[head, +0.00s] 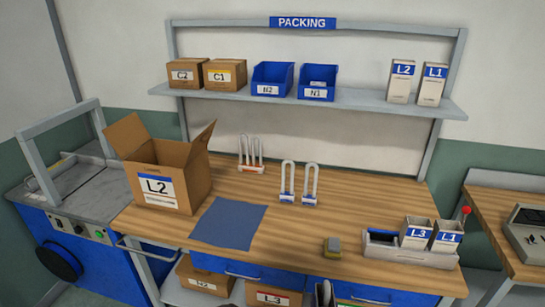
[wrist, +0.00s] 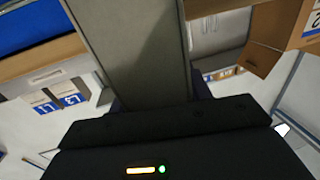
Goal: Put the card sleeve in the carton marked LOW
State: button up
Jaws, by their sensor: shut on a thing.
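In the wrist view, the black body of my gripper (wrist: 160,106) fills the bottom. A flat, pale grey slab (wrist: 135,45), which looks like the card sleeve, stands out from between its dark finger parts, so it is shut on it. No lettering shows on the slab's visible face, and the fingertips are hidden. My arm is not in the head view. No carton there reads LOW. An open brown carton (head: 165,170) marked L2 stands on the left of the bench with its flaps up. A brown carton with a partial label (wrist: 275,38) shows at upper right in the wrist view.
On the shelf (head: 330,103) stand closed cartons C2 (head: 186,73) and C1 (head: 223,74), blue bins and white L2 and L1 boxes. A grey caddy (head: 385,250) near L3 and L1 boxes is at the bench's right. A blue mat (head: 228,222) lies mid-bench, bare.

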jog(key=shift+s+a+f+n+y, duration=0.3)
jog(key=shift+a+f+y, duration=0.1)
jog(key=shift+f+y, duration=0.1)
jog(key=shift+w, duration=0.1)
